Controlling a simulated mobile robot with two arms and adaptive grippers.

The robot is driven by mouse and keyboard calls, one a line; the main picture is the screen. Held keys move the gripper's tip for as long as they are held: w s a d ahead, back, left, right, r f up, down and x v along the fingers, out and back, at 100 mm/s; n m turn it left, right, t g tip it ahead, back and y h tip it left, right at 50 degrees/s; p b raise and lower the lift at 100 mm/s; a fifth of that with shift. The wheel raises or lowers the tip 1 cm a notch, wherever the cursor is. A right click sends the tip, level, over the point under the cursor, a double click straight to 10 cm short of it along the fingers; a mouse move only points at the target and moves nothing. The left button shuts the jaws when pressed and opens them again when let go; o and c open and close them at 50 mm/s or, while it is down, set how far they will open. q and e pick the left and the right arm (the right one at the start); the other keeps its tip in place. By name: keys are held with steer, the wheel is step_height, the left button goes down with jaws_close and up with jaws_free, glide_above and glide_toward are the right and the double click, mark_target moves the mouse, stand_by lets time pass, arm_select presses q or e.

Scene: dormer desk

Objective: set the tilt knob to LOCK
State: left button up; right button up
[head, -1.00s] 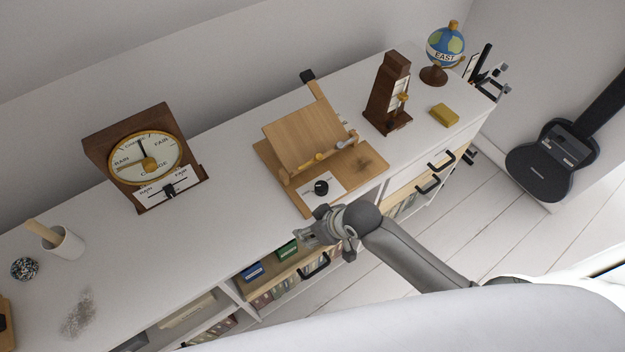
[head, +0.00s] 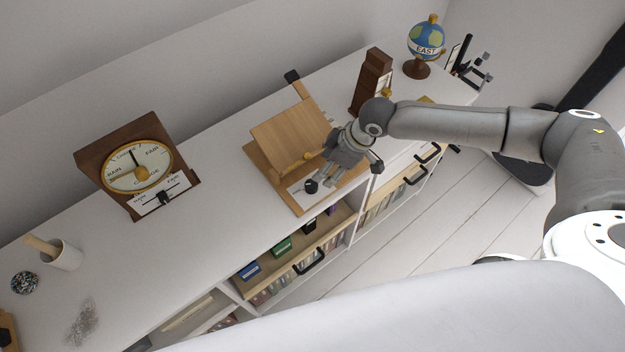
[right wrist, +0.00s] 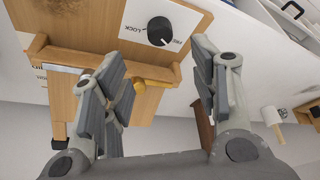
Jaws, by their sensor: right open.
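The tilt knob (head: 311,186) is a black round knob on a white label plate at the front of the wooden book stand (head: 290,138). In the right wrist view the knob (right wrist: 160,31) shows at top centre, with the words LOCK and FREE printed on the plate (right wrist: 134,30); its white pointer mark lies toward the FREE side. My right gripper (head: 335,178) is above the front of the stand, just right of the knob and apart from it. In the right wrist view its fingers (right wrist: 160,80) are spread with nothing between them. My left gripper is not in view.
A dark wooden barometer (head: 140,165) stands to the left. A metronome-like wooden device (head: 370,80), partly hidden by my arm, and a globe (head: 426,45) stand to the right. An open drawer (head: 300,245) sticks out below. The desktop between barometer and stand is clear.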

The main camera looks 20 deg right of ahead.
mark_target(312, 183)
steer(key=p+x, duration=0.1)
steer(key=x, duration=1)
steer(key=shift+s+p, duration=0.1)
steer(key=shift+p, duration=0.3)
steer(key=shift+r, duration=0.1)
steer(key=c, duration=1)
steer(key=shift+c, duration=0.2)
